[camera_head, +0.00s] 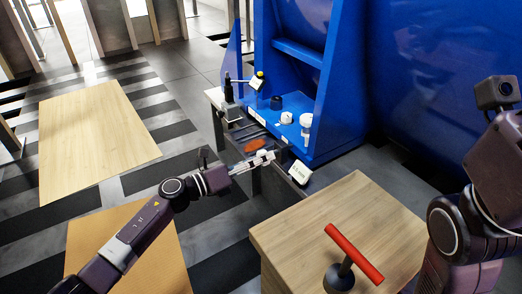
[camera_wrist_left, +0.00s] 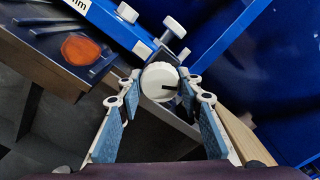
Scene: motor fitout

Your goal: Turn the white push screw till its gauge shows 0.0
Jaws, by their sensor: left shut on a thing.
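The white push screw (camera_wrist_left: 160,82) has a round knob with a dark slot-like mark, at the upper middle of the left wrist view. My left gripper (camera_head: 264,159) is at the front edge of the dark bench in the head view. In the wrist view its two blue-padded fingers (camera_wrist_left: 157,101) stand on either side of the knob, with the tips shut on it. In the head view the gripper hides the knob. A tilted white gauge display (camera_head: 300,172) stands just right of the gripper; its digits are too small to read surely. My right gripper is out of view.
A blue machine frame (camera_head: 322,135) stands behind the bench, with several small parts on its ledge. An orange-red piece (camera_head: 255,146) lies on the bench near the gripper. A wooden block (camera_head: 300,235) with a red T-handle (camera_head: 354,252) stands in front, at the right.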

